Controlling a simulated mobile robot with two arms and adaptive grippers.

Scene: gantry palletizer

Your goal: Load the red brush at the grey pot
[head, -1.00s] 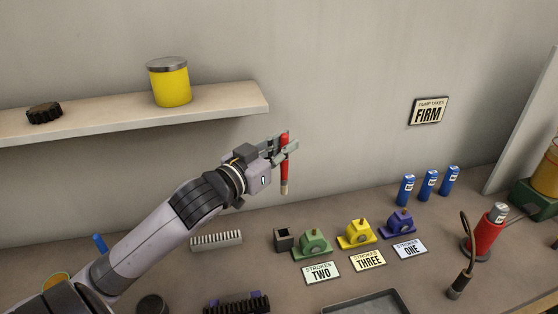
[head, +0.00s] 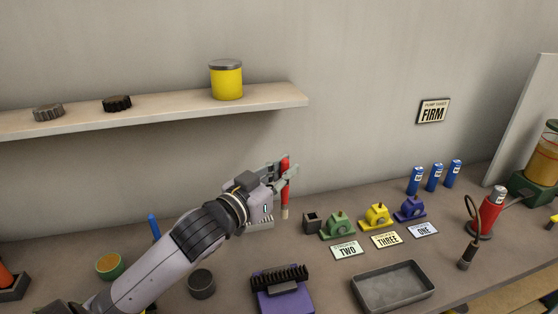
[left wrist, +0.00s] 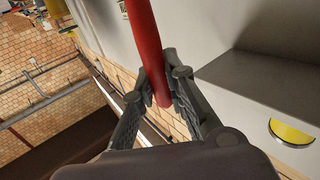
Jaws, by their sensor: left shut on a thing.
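My left gripper (head: 278,180) is shut on the red brush (head: 286,167) and holds it upright, pale tip down, above the bench near the back wall. In the left wrist view the red handle (left wrist: 149,45) runs between the two fingers (left wrist: 160,98). A round dark grey pot (head: 201,289) stands on the bench at the lower left, below and left of the gripper and apart from the brush. I cannot see inside it clearly. My right gripper is not in view.
A green bowl (head: 110,267) stands left of the pot. A purple block with a black comb-like top (head: 280,278) and a grey tray (head: 394,288) lie to the right. Green, yellow and blue pumps (head: 375,217) line the back. A shelf (head: 170,119) hangs above.

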